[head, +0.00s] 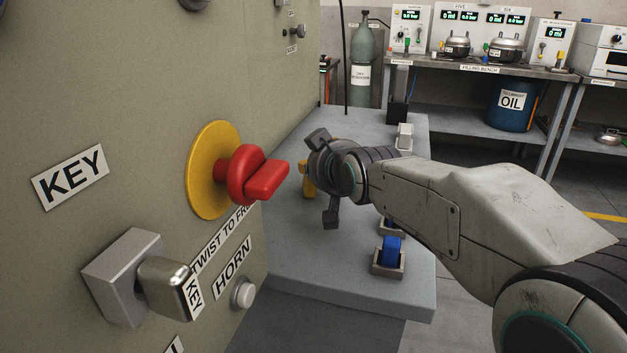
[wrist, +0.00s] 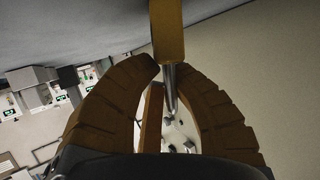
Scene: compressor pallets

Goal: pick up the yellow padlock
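The yellow padlock (head: 308,181) shows in the head view as a small yellow patch, mostly hidden behind my gripper. In the wrist view I see a yellow block (wrist: 168,38) at the top with a metal bar below it, beside the fingertips. These look like the padlock's body and shackle. My gripper (head: 324,176) is above the grey bench top with its fingers spread apart in the head view. In the wrist view the curved brown fingers stand on either side of the metal bar, with a gap between their tips. I cannot tell whether they touch it.
A panel on the left carries a red knob (head: 258,175) on a yellow disc, a key switch (head: 120,280) and a horn button (head: 243,293). The grey bench (head: 330,285) holds a blue item (head: 391,250) in a small holder. A filling bench (head: 470,69) stands behind.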

